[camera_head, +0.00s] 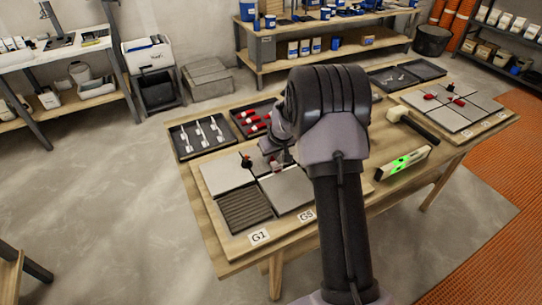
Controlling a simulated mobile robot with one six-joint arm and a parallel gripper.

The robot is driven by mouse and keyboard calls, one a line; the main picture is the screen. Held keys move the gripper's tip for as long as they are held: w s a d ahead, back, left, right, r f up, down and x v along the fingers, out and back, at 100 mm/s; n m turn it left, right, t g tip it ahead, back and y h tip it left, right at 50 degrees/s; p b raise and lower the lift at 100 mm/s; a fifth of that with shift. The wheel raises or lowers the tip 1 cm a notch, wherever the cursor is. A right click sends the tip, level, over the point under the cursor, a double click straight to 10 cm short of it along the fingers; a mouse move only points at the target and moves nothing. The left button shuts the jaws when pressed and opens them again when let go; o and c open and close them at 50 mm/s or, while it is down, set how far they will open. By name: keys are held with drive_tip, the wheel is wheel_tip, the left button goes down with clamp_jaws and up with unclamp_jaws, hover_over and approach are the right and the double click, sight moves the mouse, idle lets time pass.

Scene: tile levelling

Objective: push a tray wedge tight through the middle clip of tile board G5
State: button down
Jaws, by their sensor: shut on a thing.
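Tile board G5, marked by its label (306,216), lies on the wooden table, with a grey tile (283,190) showing left of my arm. The rest of the board is hidden behind my arm. My gripper (277,161) is low over the tiles, mostly hidden by my wrist. It is shut on what looks like a red wedge (274,163), only a speck of which shows. I cannot tell whether the wedge is in a clip; the middle clip is not clearly visible. A black tray (236,113) behind holds several red wedges (250,121).
A dark clip-like piece (246,160) stands at the tiles left of my gripper. A black tray (176,148) holds white clips. A mallet (412,122) and a green-lit spirit level (403,163) lie right of my arm. Another tile board (465,115) with red wedges lies far right.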

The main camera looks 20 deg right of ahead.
drive_tip(key=shift+s+b, duration=0.4)
drive_tip(key=shift+s, duration=0.15)
idle(0.4)
idle(0.4)
drive_tip(key=c, duration=1.2)
unclamp_jaws()
drive_tip(key=shift+c, duration=0.2)
drive_tip(key=p+v, duration=0.6)
drive_tip(key=v, duration=1.1)
drive_tip(key=s+a+r+m, duration=0.1)
drive_tip(key=s+a+r, duration=0.4)
drive_tip(key=a+r, duration=0.25)
drive_tip(key=s+a+r+m, duration=0.1)
drive_tip(key=s+a+r, duration=0.1)
drive_tip(key=s+a, duration=0.2)
drive_tip(key=s+a+r+m+y, duration=0.1)
drive_tip(key=s+a, duration=0.3)
drive_tip(key=s, duration=0.7)
drive_tip(key=s+a+r+m+t, duration=0.1)
drive_tip(key=s+a+r, duration=0.2)
drive_tip(key=s+a, duration=0.2)
drive_tip(key=s, duration=0.2)
drive_tip(key=shift+s+m+y, duration=0.4)
